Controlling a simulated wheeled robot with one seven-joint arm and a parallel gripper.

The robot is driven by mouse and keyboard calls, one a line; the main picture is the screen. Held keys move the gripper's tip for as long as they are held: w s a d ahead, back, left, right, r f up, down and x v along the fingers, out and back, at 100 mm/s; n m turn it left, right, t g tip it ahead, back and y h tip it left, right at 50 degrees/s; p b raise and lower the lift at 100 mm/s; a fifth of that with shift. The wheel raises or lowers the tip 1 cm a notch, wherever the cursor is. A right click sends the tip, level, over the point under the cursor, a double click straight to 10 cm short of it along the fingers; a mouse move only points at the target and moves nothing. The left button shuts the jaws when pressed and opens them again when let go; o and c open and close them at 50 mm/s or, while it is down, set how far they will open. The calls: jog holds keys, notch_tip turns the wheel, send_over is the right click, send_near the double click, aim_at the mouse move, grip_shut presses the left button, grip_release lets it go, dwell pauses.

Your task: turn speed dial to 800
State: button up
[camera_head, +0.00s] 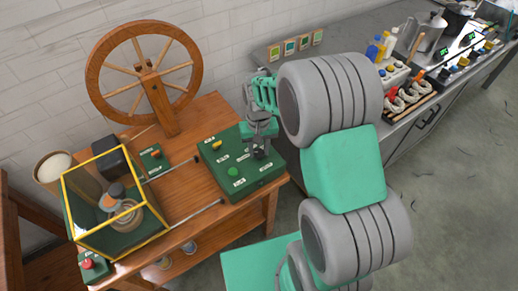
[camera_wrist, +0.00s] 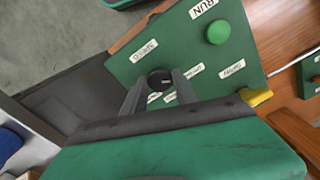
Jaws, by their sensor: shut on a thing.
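The green control panel (camera_head: 262,183) lies on the wooden table, with white labels, a green button (camera_head: 233,171) and a yellow knob (camera_head: 217,146). The black speed dial (camera_wrist: 160,77) is on the panel beside several small labels; the wrist view shows it between my fingers. My gripper (camera_head: 259,146) reaches down to the panel's right part and is shut on the dial. In the wrist view my two fingers (camera_wrist: 159,90) sit on either side of it. The dial's pointer and the small numbers around it are too small or hidden to read.
A spinning wheel (camera_head: 148,75) stands at the table's back. A yellow-edged case (camera_head: 116,207) and a red button box (camera_head: 92,266) are at the left. A small green box (camera_head: 153,158) lies left of the panel. A grey bench (camera_head: 283,49) with bottles and pots runs along the wall.

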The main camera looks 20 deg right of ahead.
grip_shut()
jog(key=shift+m, duration=0.4)
jog(key=m, duration=0.3)
jog(key=shift+m+b, duration=0.3)
jog(key=shift+m, duration=0.1)
jog(key=m, duration=0.3)
jog(key=shift+m, duration=1.9)
jog(key=shift+r+m, duration=0.1)
jog(key=shift+m, duration=0.2)
jog(key=o, duration=1)
grip_release()
